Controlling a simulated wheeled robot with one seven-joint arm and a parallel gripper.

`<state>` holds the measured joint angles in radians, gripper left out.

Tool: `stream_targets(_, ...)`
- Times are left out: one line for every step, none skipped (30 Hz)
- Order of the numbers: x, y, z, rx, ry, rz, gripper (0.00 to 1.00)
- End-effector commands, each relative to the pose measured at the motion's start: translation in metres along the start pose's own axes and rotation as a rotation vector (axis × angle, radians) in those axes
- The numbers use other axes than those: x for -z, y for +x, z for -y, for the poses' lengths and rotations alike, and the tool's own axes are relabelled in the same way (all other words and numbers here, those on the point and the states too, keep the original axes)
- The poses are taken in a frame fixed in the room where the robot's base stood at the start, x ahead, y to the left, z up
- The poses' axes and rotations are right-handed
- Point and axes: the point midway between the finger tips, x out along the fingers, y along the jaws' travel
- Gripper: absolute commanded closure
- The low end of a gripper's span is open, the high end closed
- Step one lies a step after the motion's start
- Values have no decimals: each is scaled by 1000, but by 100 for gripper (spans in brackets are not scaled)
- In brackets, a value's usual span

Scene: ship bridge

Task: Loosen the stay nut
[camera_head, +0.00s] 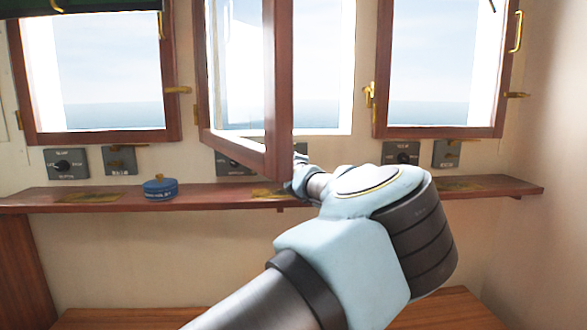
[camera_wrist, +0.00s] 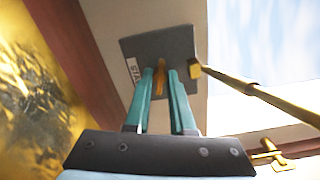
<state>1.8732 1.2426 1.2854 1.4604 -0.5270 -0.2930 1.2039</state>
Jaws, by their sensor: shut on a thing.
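The stay nut (camera_wrist: 160,66) is a small brass wing-like piece on a dark grey plate (camera_wrist: 138,48) in the wrist view. The plate carries a white label (camera_wrist: 134,70) that seems to begin "STA". My gripper (camera_wrist: 162,82) has its two teal fingers closed on the nut, one on each side. The fingers cover part of the nut. A brass stay rod (camera_wrist: 255,91) runs from an end block beside the nut toward the lower right. In the head view my gripper (camera_head: 298,180) is small and partly hidden, by the lower corner of the open middle window (camera_head: 272,90).
A wooden shelf (camera_head: 225,197) runs below the windows. A blue round lidded pot (camera_head: 160,188) stands on it, left of my arm. Grey switch panels (camera_head: 66,163) line the wall above the shelf. The open window frame projects close to my gripper.

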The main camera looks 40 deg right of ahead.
Motion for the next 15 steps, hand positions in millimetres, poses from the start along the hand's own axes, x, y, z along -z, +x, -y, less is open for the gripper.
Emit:
stream_targets(2,0,-7,2,-45,0,100)
stream_targets(2,0,-7,2,-73,-1,100)
stream_targets(2,0,-6,2,-111,-1,100)
stream_targets(2,0,-6,2,-138,-1,100)
stream_targets(2,0,-6,2,-165,-1,100)
stream_targets(2,0,-6,1,-198,-1,100)
stream_targets(2,0,-5,2,-220,-1,100)
stream_targets(2,0,-4,1,-241,-1,100)
stream_targets(2,0,-4,1,-262,-1,100)
stream_targets(1,0,-4,1,-277,-1,100)
stream_targets(1,0,-3,1,-287,-1,100)
stream_targets(1,0,-2,0,-297,-1,100)
stream_targets(1,0,-2,0,-302,-1,100)
stream_targets(1,0,-1,0,-305,-1,100)
stream_targets(1,0,-1,-1,-307,-1,100)
